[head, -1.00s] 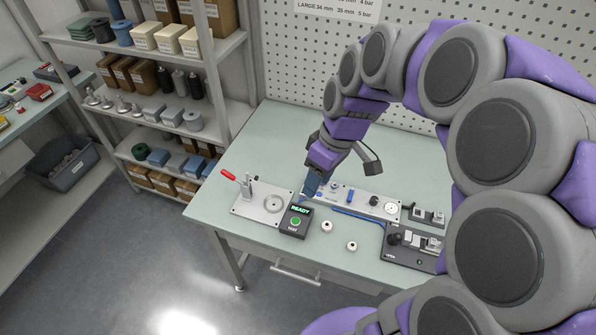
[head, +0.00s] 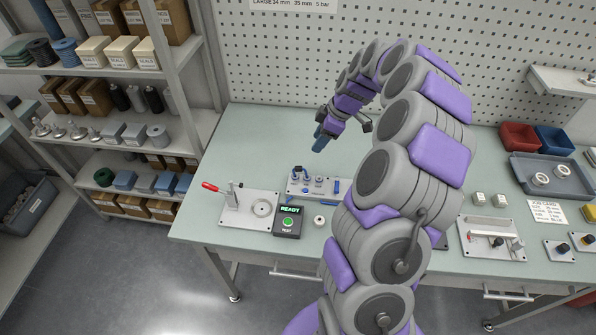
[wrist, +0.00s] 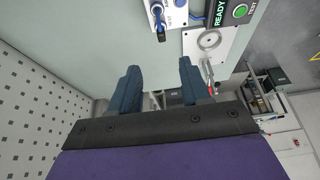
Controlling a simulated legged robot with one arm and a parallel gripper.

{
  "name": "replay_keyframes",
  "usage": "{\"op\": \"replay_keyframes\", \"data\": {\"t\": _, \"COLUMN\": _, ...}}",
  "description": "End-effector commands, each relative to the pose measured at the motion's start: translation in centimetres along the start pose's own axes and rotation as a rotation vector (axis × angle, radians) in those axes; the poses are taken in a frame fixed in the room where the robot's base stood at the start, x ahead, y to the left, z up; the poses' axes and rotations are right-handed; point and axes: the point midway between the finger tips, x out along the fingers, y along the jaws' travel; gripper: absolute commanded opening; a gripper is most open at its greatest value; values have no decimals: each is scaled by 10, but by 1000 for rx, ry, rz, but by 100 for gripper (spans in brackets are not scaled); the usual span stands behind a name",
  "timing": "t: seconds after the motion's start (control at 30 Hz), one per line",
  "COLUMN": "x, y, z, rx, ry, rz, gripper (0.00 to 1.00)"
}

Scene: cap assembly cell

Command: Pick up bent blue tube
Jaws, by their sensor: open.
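The bent blue tube (head: 329,203) lies on the table just in front of the small fixture plate. Only a short piece of it shows in the head view; my arm hides the rest. In the wrist view a thin blue strip (wrist: 197,17) at the top edge, between the plate and the READY box, looks like part of it. My gripper (head: 320,141) is above the table, behind the fixture plate and apart from the tube. In the wrist view its two blue fingers (wrist: 160,84) stand wide apart with nothing between them.
The fixture plate (head: 299,187) carries several small parts. A READY test box (head: 289,222) and a red-handled press plate (head: 245,211) stand to its left. A white ring (head: 319,221) lies near the box. A perforated wall (head: 300,60) stands behind. The table's back left is clear.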

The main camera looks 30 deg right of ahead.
Motion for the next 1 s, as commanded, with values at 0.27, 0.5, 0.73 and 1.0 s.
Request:
{"op": "replay_keyframes", "data": {"t": 0.27, "x": 61, "y": -12, "z": -14, "rx": -5, "ry": -15, "rz": 1, "gripper": 47}}
{"op": "replay_keyframes", "data": {"t": 0.5, "x": 97, "y": -8, "z": -10, "rx": -4, "ry": -11, "rz": 2, "gripper": 47}}
{"op": "replay_keyframes", "data": {"t": 0.73, "x": 109, "y": 0, "z": 2, "rx": 0, "ry": -1, "rz": 0, "gripper": 47}}
{"op": "replay_keyframes", "data": {"t": 1.0, "x": 148, "y": -3, "z": 0, "rx": -4, "ry": -12, "rz": 4, "gripper": 47}}
